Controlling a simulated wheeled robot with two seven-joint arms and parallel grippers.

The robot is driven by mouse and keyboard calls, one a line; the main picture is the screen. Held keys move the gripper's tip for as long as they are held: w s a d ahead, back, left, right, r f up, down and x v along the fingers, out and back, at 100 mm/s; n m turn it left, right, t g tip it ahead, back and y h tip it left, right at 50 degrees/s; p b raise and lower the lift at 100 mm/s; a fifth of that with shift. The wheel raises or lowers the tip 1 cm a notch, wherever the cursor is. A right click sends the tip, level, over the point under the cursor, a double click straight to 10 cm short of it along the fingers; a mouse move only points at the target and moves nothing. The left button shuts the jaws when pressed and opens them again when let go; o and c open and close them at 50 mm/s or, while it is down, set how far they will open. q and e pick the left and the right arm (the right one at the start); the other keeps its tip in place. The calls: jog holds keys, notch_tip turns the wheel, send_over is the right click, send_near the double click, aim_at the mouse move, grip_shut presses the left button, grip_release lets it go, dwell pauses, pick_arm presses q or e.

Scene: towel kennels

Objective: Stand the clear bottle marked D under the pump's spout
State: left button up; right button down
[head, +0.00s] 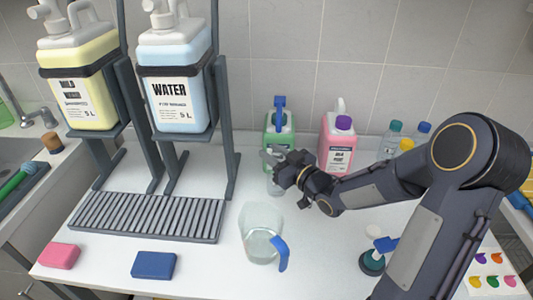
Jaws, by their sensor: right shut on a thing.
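My right gripper (281,171) reaches in from the right and is shut on a small clear bottle (274,188), held upright at or just above the counter. Its mark cannot be read, and the fingers hide part of it. Right behind it stands a green container (271,139) with a blue pump (280,112) on top; the gripper hides its lower part. I cannot tell whether the bottle is under the pump's spout. My left gripper is out of view.
A clear jug (258,222) with a blue handle stands in front of the gripper. A pink-labelled container (337,142) and several capped bottles (391,140) stand at right. The WATER canister (175,90) sits on a rack above a slatted tray (150,216) at left. A blue sponge (154,265) lies in front.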

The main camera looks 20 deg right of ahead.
jog(key=shift+w+f, duration=0.2)
jog(key=shift+f, duration=0.3)
jog(key=shift+a, duration=0.1)
jog(key=shift+s+r, duration=0.15)
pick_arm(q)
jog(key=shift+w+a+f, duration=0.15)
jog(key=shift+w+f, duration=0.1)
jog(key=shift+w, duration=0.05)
pick_arm(e)
jog(key=c, duration=1)
grip_release()
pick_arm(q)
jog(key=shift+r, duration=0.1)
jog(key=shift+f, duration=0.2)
pick_arm(e)
jog(key=v, duration=1.2)
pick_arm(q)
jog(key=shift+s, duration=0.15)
pick_arm(e)
jog(key=shift+s, duration=0.1)
